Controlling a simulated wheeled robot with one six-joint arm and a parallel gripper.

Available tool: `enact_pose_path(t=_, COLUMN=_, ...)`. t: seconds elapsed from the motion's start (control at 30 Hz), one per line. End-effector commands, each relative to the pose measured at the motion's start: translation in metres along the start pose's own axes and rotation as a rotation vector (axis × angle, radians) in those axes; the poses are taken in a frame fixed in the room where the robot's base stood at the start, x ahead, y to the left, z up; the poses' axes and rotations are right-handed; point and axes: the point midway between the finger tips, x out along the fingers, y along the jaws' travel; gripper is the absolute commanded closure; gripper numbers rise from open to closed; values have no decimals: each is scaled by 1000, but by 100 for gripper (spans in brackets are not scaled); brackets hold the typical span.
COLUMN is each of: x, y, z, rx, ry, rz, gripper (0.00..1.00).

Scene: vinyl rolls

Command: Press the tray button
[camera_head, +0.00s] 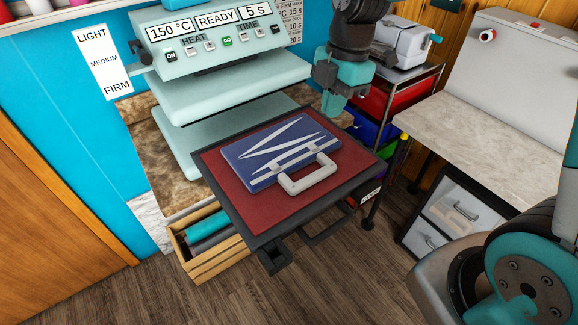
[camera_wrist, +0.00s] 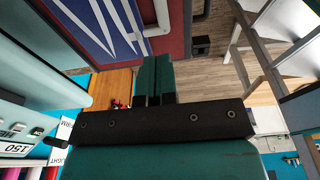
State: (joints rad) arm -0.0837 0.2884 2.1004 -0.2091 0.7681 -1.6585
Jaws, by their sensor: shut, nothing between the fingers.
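The tray (camera_head: 225,195) has a red top and a dark frame, and sticks out from the pale green heat press (camera_head: 205,50). A flat blue piece (camera_head: 245,152) with white streaks lies on it, with a pale U-shaped handle (camera_head: 308,180) over its near edge. My gripper (camera_head: 334,112), teal and dark, is shut and empty above the far right side of the tray. In the wrist view its fingers (camera_wrist: 155,80) are together, with the blue piece (camera_wrist: 75,22) and red tray surface beyond. I cannot make out which part is the tray button.
The press panel reads 150 °C, READY, 5 s, with small buttons (camera_head: 228,41) below. A wooden crate (camera_head: 215,262) with rolls stands under the tray. A metal-legged rack (camera_head: 395,95) with coloured bins is behind my gripper; a pale worktop (camera_head: 480,140) is at right.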

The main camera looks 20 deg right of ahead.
Motion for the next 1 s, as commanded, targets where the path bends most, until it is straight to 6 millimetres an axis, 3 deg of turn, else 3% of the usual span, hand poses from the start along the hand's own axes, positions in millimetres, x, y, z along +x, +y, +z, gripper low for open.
enact_pose_path(t=0.67, x=0, y=4, z=0, rx=0, ry=3, rz=13, gripper=100)
enact_pose_path(t=0.83, x=0, y=42, z=4, rx=-1, ry=36, rz=143, gripper=100)
enact_pose_path(t=1.0, x=-7, y=118, z=13, rx=14, ry=119, rz=431, gripper=100)
